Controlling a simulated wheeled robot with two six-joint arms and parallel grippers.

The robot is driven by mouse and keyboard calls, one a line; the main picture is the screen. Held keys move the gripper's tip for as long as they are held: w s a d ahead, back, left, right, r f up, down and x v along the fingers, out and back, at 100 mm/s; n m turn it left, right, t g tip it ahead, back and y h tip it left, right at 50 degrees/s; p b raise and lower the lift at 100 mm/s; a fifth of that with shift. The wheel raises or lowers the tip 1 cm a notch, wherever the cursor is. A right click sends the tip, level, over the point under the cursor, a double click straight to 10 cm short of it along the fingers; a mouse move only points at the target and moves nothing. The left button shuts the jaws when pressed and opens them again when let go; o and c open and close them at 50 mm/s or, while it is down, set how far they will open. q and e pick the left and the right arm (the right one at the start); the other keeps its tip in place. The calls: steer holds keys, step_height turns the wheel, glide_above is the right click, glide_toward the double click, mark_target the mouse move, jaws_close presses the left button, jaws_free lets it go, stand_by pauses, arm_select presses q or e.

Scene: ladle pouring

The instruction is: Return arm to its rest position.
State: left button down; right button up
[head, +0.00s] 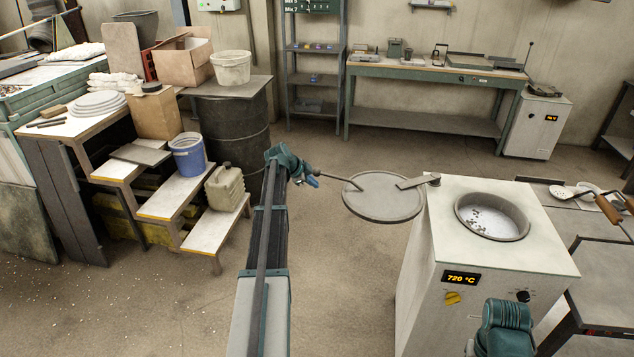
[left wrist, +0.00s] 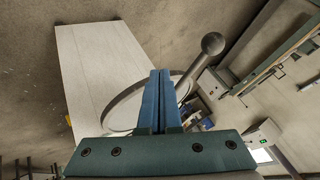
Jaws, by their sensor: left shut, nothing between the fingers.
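My left gripper (head: 314,181) is beside the furnace lid, at the ball-ended handle side. Its blue fingers (left wrist: 158,100) are pressed together in the left wrist view, with nothing between them. The round grey lid (head: 383,204) is swung out to the left of the furnace opening, held by a pivot arm (head: 418,181). The lid's handle rod (head: 338,181) points toward my gripper. In the left wrist view its ball knob (left wrist: 212,43) stands just right of and beyond the fingers; I cannot tell if they touch. My right gripper is not in view; only part of that arm shows.
The white furnace (head: 498,226) stands right of centre, its round opening uncovered, display reading 720 °C. A ladle (head: 575,193) with a wooden handle lies at the right. Stepped shelves (head: 178,197) with a blue bucket (head: 187,155) stand left. The floor behind the lid is clear.

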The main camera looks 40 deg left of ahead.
arm_select(q)
steer(key=a+p+v, duration=0.1)
steer(key=p+v, duration=0.3)
steer(key=v, duration=0.2)
steer(key=shift+r, duration=0.15)
steer(key=shift+w, duration=0.1)
steer(key=s+d+f+n+g+h, duration=0.1)
steer(key=s+d+f+g, duration=0.15)
steer(key=d, duration=1.65)
steer(key=s+d+f+n+g, duration=0.1)
steer(key=s+d+f+g, duration=0.15)
steer(key=d, duration=1.55)
steer(key=s+d+n+g+y, duration=0.3)
steer(key=s+d+n, duration=0.1)
steer(key=s+d, duration=1.5)
steer(key=shift+s+d+y, duration=0.3)
steer(key=shift+s+d, duration=0.05)
steer(key=shift+s, duration=0.9)
